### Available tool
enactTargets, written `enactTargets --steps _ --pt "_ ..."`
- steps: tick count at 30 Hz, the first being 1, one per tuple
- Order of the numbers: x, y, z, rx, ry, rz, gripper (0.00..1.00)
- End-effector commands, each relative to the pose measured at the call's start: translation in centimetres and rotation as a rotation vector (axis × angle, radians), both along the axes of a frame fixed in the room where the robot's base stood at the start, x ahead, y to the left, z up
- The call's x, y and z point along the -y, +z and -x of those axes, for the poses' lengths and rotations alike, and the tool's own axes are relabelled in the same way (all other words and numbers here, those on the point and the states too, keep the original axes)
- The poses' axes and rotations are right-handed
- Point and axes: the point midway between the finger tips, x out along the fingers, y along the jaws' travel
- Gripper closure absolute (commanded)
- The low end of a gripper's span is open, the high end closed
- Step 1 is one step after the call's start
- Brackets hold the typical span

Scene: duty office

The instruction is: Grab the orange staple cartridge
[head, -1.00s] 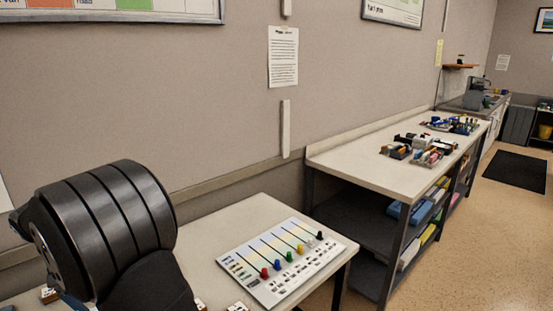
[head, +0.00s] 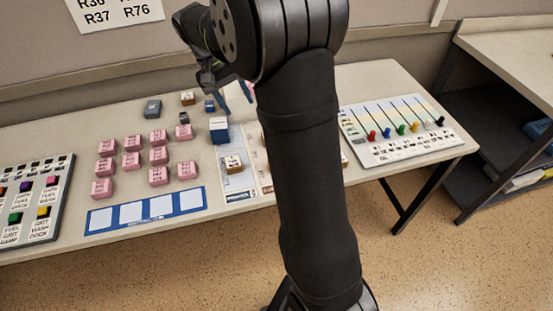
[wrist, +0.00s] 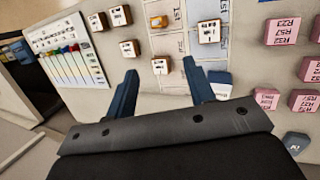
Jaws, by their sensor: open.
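A small orange item (wrist: 157,21) lies on the printed sheet in the wrist view, beyond my fingertips. It is too small to tell for sure whether it is the staple cartridge. I cannot make it out in the head view, where my arm covers part of the table. My gripper (wrist: 160,71) is open, with its two blue fingers apart and nothing held between them. In the head view my gripper (head: 234,98) is above the back part of the table, partly behind my arm.
Brown blocks with white labelled tops surround the orange item, one (wrist: 160,65) near my fingertips. Pink blocks (head: 158,155) stand in rows beside a blue-and-white box (head: 219,133). A board with coloured sliders (head: 400,130) lies at right; a button panel (head: 30,200) at left.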

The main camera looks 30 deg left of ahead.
Motion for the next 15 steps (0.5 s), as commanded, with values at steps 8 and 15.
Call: enactTargets --steps 8,15 --pt "3.2 -1.4 -1.1 -0.185 0.394 -0.069 0.51" --pt "6.0 -2.7 -1.9 -0.303 0.8 -0.146 0.51"
